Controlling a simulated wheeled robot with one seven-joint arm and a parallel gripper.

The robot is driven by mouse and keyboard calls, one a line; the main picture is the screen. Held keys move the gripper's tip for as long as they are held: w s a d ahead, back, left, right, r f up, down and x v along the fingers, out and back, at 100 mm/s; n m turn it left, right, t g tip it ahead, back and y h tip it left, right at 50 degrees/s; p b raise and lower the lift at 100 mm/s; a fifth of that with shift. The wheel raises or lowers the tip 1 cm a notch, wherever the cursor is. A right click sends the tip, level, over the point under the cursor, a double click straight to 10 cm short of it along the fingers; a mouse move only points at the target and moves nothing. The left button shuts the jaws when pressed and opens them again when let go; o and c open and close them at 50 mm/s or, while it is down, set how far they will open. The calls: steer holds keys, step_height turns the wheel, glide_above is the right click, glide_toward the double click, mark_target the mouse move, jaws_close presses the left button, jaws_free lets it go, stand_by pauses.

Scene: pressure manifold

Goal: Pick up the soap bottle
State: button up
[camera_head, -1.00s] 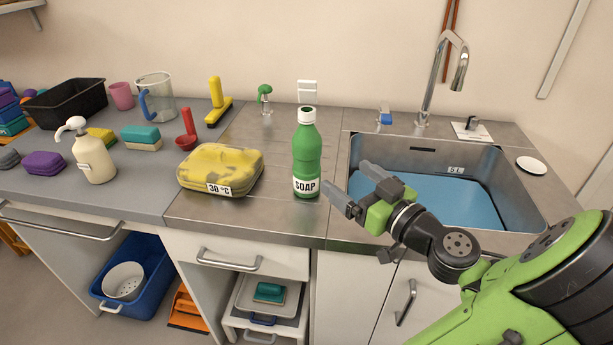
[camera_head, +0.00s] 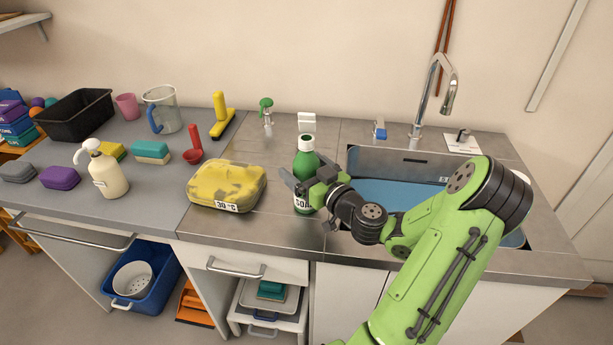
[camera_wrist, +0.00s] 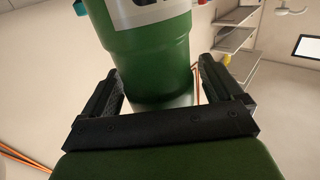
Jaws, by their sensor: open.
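The green soap bottle (camera_head: 306,158) stands upright on the metal worktop, left of the sink. It has a white cap and a white label reading SOAP, now partly hidden by my gripper. My gripper (camera_head: 300,186) is open at the bottle, with its fingers in front of the label. In the wrist view the bottle (camera_wrist: 150,62) fills the upper middle, and my gripper's two fingers (camera_wrist: 166,88) stand to either side of its lower part. I cannot tell whether either finger touches it.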

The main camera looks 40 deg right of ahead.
mark_target(302, 130)
steer(key=shift+w+d, duration=0.1)
steer(key=shift+w, duration=0.6)
steer(key=shift+s, duration=0.1)
steer(key=shift+c, duration=0.5)
steer(key=c, duration=1.3)
steer(key=shift+r, duration=0.15)
steer(key=shift+r+p, duration=1.65)
steer(key=shift+r, duration=3.25)
